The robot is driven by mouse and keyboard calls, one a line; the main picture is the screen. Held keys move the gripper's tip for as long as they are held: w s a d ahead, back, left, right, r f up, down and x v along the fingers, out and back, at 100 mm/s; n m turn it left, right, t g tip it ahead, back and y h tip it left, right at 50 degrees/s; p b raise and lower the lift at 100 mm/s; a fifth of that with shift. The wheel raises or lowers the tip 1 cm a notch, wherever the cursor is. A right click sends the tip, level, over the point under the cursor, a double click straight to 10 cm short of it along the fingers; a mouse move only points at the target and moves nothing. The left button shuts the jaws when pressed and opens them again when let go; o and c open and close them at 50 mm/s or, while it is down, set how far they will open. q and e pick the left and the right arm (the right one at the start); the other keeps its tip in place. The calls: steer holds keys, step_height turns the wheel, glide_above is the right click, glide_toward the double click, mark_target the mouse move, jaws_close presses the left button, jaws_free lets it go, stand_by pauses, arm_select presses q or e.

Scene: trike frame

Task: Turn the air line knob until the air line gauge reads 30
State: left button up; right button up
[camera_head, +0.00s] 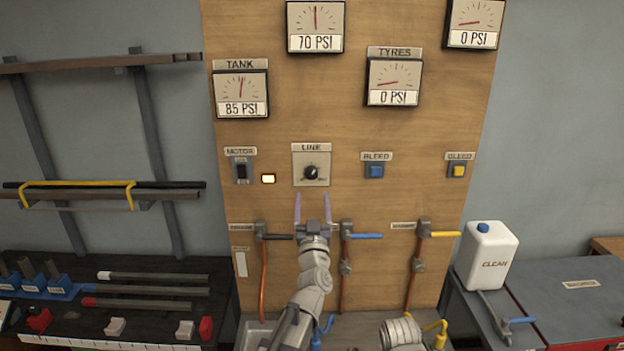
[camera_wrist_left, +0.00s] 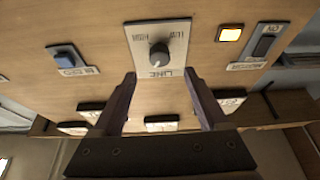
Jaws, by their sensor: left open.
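The LINE knob (camera_head: 311,172) is a round black dial on a pale plate (camera_head: 311,154) in the middle of the wooden board. My left gripper (camera_head: 312,200) is open and empty, with its fingers pointing up just below the knob. In the left wrist view the knob (camera_wrist_left: 159,54) appears upside down on its plate, beyond and between the open fingers (camera_wrist_left: 160,80), which do not visibly touch it. A gauge (camera_head: 315,26) above the knob reads 70 PSI; its label is out of frame, so I cannot tell its name. My right gripper is not in view.
Other gauges are TANK (camera_head: 241,93) at 85 PSI, TYRES (camera_head: 393,82) at 0 PSI and one upper right (camera_head: 474,23) at 0 PSI. Beside the knob are a MOTOR switch (camera_head: 242,171), a lit lamp (camera_head: 268,178) and a blue BLEED button (camera_head: 375,171). Valve levers (camera_head: 366,236) lie below.

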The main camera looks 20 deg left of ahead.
mark_target(312, 176)
arm_select(q)
steer(key=p+x, duration=0.2)
steer(key=x, duration=0.5)
steer(key=shift+w+r+p, duration=0.1)
steer(key=shift+w+p, duration=0.2)
steer(key=shift+p, duration=0.1)
steer(key=shift+c, duration=0.3)
jaws_close()
